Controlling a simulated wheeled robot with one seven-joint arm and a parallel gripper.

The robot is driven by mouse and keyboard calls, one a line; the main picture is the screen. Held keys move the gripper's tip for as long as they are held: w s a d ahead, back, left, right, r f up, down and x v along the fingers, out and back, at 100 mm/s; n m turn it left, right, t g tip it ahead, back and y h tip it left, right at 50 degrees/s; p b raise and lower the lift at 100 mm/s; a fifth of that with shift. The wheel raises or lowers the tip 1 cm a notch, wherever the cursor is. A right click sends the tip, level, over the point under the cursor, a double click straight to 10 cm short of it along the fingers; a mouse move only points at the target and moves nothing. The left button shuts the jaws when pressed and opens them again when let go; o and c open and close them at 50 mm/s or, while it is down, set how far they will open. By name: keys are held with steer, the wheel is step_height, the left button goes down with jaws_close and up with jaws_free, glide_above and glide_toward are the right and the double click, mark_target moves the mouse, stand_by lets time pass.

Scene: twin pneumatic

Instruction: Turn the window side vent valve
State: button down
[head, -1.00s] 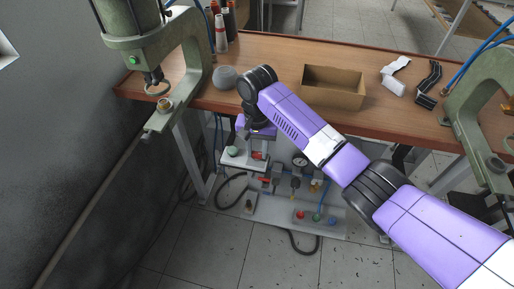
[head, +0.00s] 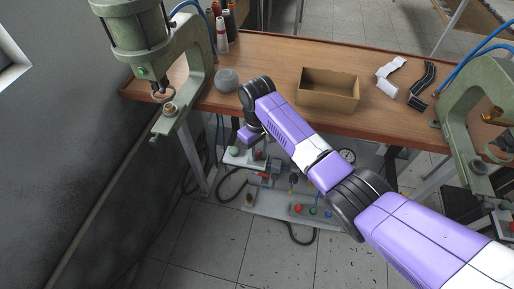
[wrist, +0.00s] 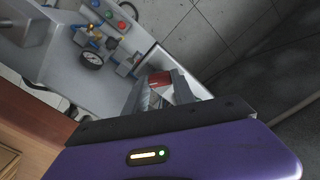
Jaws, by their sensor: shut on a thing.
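The red handle of a vent valve (wrist: 160,78) is between the two fingers of my gripper (wrist: 160,90) in the wrist view, and the fingers are closed on it. In the head view, the purple body of my gripper (head: 247,134) is under the front edge of the table, above the white valve plate (head: 236,161). My arm and gripper hide most of the valve there, so the handle's exact angle is unclear. A second red valve handle (head: 265,176) shows lower, on the pneumatic panel.
The panel carries a pressure gauge (wrist: 92,59) and coloured buttons (head: 298,208). Green presses (head: 193,85) stand at both sides. A black hose lies on the tiled floor.

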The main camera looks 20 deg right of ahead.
mark_target(257, 153)
steer(key=n, duration=0.3)
steer(key=shift+n+p, duration=0.3)
steer(key=shift+p, duration=0.1)
steer(key=shift+n, duration=1.7)
steer(key=c, duration=1)
jaws_free()
steer(key=shift+c, duration=0.2)
steer(key=shift+r, duration=0.15)
step_height(257, 153, up, 8)
steer(key=shift+f, duration=0.25)
